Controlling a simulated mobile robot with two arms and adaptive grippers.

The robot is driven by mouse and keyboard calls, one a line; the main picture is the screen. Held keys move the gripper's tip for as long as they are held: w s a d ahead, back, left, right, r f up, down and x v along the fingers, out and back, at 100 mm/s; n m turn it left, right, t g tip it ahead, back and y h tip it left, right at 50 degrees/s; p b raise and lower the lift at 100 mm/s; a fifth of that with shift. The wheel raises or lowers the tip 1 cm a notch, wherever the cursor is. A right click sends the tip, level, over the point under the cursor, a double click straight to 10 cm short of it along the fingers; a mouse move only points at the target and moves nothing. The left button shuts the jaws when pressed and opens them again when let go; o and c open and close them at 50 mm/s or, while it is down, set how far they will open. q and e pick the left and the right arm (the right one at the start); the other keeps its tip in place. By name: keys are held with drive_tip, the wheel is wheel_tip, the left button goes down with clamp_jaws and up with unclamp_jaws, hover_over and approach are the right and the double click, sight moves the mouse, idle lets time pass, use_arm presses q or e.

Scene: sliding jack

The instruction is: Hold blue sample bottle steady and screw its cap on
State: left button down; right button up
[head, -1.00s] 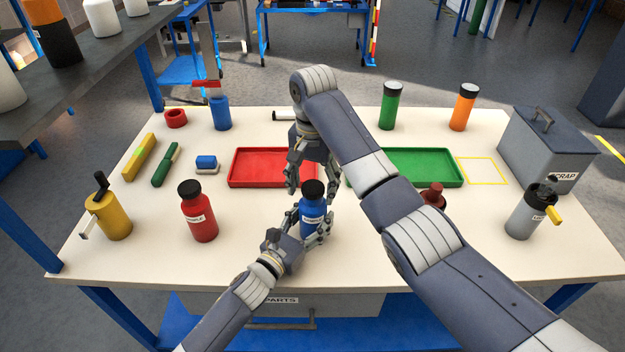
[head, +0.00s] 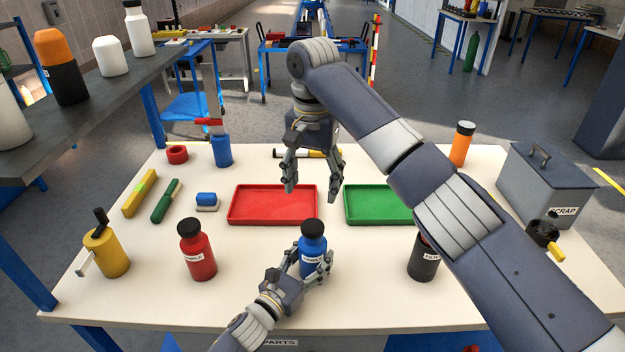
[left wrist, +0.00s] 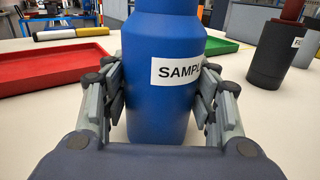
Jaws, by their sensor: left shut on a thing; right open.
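The blue sample bottle (head: 312,254) stands upright on the table, with its black cap (head: 313,228) sitting on top. My left gripper (head: 310,268) is shut around the bottle's body from the front. In the left wrist view the blue bottle (left wrist: 165,75) with its "SAMPLE" label sits between both fingers; its top is out of that frame. My right gripper (head: 312,188) is open and empty, pointing down above and behind the cap, clear of it. How tightly the cap sits cannot be told.
A red tray (head: 273,219) and a green tray (head: 378,219) lie behind the bottle. A red bottle (head: 198,255) stands to the left, a dark bottle (head: 423,262) to the right. A grey scrap bin (head: 545,185) stands at the right back.

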use_arm(q)
drive_tip(key=c, duration=0.6)
unclamp_jaws()
drive_tip(key=shift+o, duration=0.2)
drive_tip(key=v, duration=1.2)
